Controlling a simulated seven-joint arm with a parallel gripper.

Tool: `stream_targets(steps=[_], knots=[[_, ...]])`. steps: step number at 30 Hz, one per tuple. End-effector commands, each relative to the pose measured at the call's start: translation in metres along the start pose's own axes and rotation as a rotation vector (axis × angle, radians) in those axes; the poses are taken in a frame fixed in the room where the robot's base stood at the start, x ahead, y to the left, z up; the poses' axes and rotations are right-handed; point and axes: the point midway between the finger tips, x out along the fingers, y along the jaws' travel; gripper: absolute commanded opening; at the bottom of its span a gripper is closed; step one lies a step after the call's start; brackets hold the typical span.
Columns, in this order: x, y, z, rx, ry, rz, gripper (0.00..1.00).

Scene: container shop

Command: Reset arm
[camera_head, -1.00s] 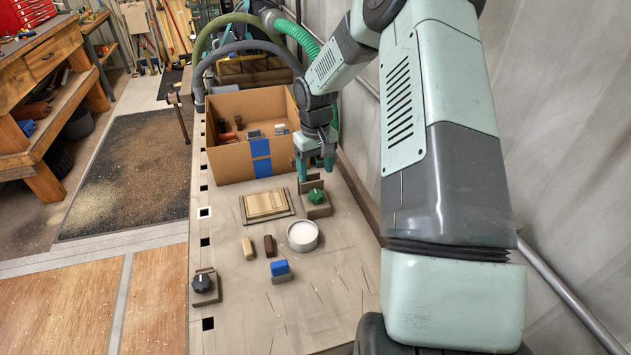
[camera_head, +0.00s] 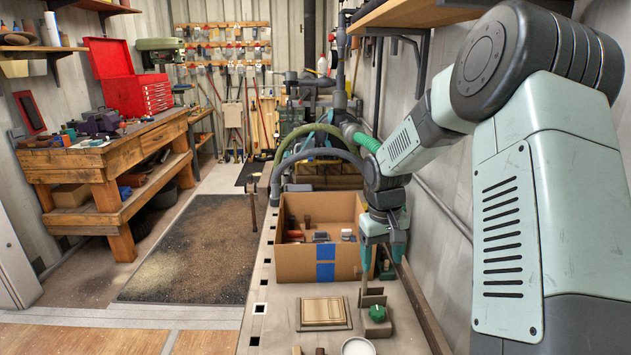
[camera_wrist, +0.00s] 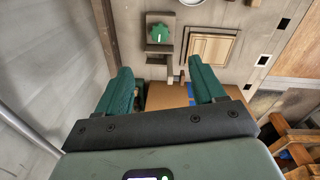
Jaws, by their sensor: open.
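My gripper (camera_head: 381,258) is at the right side of the cardboard box, above the bench. Its green fingers are apart and empty; the wrist view shows the same open gripper (camera_wrist: 164,92) with nothing between the fingertips. Below and in front of it in the head view is a green knob (camera_head: 377,313) on a small brown block, which also shows in the wrist view (camera_wrist: 159,34). The cardboard box (camera_head: 298,266) with blue tape stands beside the gripper; whether they touch I cannot tell.
A wooden board (camera_head: 324,311) lies on the bench (camera_head: 283,300) left of the knob. A white round dish (camera_head: 357,347) is cut off at the bottom edge. The box holds several small items. A wall runs along the right. Hoses arch behind the box.

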Motion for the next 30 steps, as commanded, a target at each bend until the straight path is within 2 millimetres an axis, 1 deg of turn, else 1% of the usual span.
stream_targets(steps=[1, 2, 3, 5, 6, 8, 9, 11, 12, 14, 15, 17, 18, 21, 24, 27, 30], knots=[[-0.030, -0.006, 0.007, -0.006, 0.022, 0.032, 0.69], [-0.044, -0.009, 0.013, -0.006, 0.031, 0.045, 0.69], [-0.063, -0.013, 0.022, -0.004, 0.044, 0.063, 0.69], [-0.089, -0.020, 0.036, 0.001, 0.065, 0.085, 0.69], [-0.106, -0.025, 0.046, 0.007, 0.081, 0.097, 0.69], [-0.129, -0.033, 0.062, 0.017, 0.108, 0.112, 0.69], [-0.144, -0.037, 0.074, 0.025, 0.127, 0.121, 0.69], [-0.164, -0.045, 0.092, 0.037, 0.156, 0.128, 0.69], [-0.176, -0.051, 0.105, 0.046, 0.177, 0.130, 0.69], [-0.193, -0.058, 0.125, 0.061, 0.209, 0.130, 0.69], [-0.202, -0.063, 0.139, 0.070, 0.232, 0.127, 0.69], [-0.215, -0.071, 0.160, 0.085, 0.268, 0.118, 0.69], [-0.222, -0.076, 0.174, 0.095, 0.293, 0.108, 0.69], [-0.234, -0.088, 0.209, 0.117, 0.355, 0.077, 0.69], [-0.239, -0.098, 0.238, 0.135, 0.410, 0.036, 0.69], [-0.236, -0.103, 0.263, 0.158, 0.434, 0.012, 0.69], [-0.233, -0.107, 0.278, 0.172, 0.448, -0.006, 0.69]])
